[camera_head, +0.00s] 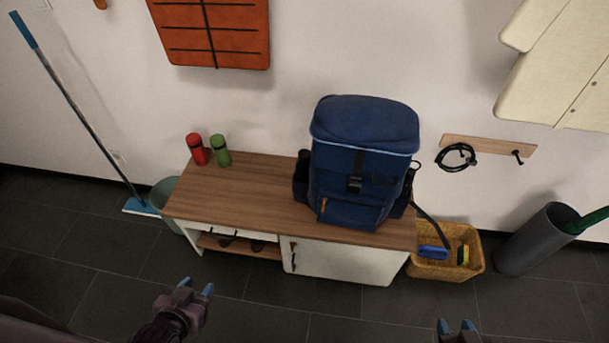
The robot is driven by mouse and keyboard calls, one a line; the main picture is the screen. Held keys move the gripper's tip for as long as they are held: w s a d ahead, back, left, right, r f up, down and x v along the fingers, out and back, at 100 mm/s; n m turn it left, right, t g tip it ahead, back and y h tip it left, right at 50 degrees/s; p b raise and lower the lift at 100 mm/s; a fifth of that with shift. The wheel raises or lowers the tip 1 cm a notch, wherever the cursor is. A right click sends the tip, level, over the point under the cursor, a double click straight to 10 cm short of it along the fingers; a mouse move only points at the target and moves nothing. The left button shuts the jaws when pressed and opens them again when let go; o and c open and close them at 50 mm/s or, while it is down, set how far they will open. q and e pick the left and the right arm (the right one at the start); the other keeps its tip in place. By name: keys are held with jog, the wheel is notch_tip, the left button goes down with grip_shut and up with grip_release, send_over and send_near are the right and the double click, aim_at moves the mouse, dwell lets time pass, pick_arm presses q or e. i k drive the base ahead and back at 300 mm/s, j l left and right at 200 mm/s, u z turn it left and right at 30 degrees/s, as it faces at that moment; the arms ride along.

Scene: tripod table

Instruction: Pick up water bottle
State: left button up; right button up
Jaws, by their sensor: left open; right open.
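A red bottle (196,149) and a green bottle (221,150) stand upright side by side at the back left of a wooden cabinet top (250,187). Each has a dark band. I cannot tell which of them is the water bottle. My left gripper (197,288) is open and empty, in front of the cabinet and apart from both bottles. My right gripper (455,325) is open at the bottom edge of the view, mostly cut off by the frame, far from the bottles.
A blue backpack (357,160) stands on the cabinet's right half, with dark items in its side pockets. A wicker basket (446,265) and a grey bin (535,241) stand to the right. A mop (83,118) and a green bucket (164,196) are left. Floor in front is clear.

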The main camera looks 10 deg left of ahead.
aim_at(302, 165)
jog(key=j, duration=0.55)
jog(key=j+z, duration=0.35)
jog(key=j, duration=0.95)
jog(key=j+z, duration=0.3)
jog(key=j, duration=1)
